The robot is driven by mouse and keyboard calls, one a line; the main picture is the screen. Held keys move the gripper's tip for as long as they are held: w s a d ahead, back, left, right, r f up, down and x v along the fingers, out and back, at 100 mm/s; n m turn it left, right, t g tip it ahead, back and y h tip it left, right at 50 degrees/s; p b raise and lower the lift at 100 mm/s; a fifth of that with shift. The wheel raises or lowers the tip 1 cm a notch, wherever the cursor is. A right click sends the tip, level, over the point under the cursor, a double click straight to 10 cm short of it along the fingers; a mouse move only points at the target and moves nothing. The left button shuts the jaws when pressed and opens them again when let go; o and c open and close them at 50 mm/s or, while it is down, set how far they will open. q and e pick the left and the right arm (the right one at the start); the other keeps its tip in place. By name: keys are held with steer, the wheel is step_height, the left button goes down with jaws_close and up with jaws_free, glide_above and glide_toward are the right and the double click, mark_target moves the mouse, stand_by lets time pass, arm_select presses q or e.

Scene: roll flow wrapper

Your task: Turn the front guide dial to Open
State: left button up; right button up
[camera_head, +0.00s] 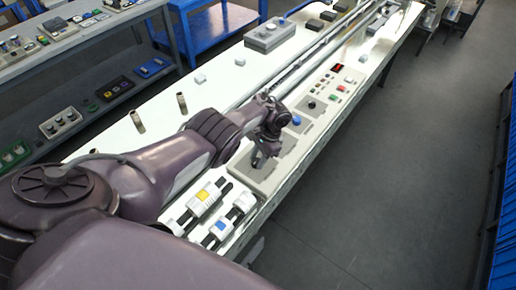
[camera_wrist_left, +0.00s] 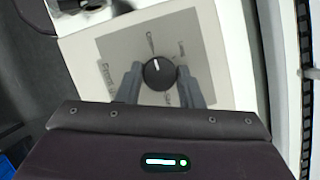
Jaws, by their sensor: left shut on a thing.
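The front guide dial (camera_wrist_left: 159,75) is a round black knob with a white pointer mark. It sits on a grey label plate (camera_wrist_left: 112,48) whose side text seems to read "Front". The mark points toward the plate's far edge, near a small label that is too blurred to read surely. My left gripper (camera_wrist_left: 158,70) has one finger on each side of the knob and is shut on it. In the head view my left gripper (camera_head: 257,160) reaches down to the panel box, and it hides the dial there. My right gripper is not in view.
Beyond the gripper, the white bench carries a control panel (camera_head: 329,91) with coloured buttons and a blue knob (camera_head: 297,120). Units with yellow and blue parts (camera_head: 222,226) lie nearer. Small tan cylinders (camera_head: 137,121) stand left. The floor on the right is clear.

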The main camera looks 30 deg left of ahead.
arm_select(q)
steer(key=o, duration=1)
steer(key=shift+c, duration=0.2)
steer(key=shift+r, duration=0.1)
steer(key=p+v, duration=0.1)
steer(key=v, duration=0.6)
steer(key=shift+r, duration=0.4)
steer(key=shift+d+f, duration=0.1)
steer(key=shift+f, duration=0.05)
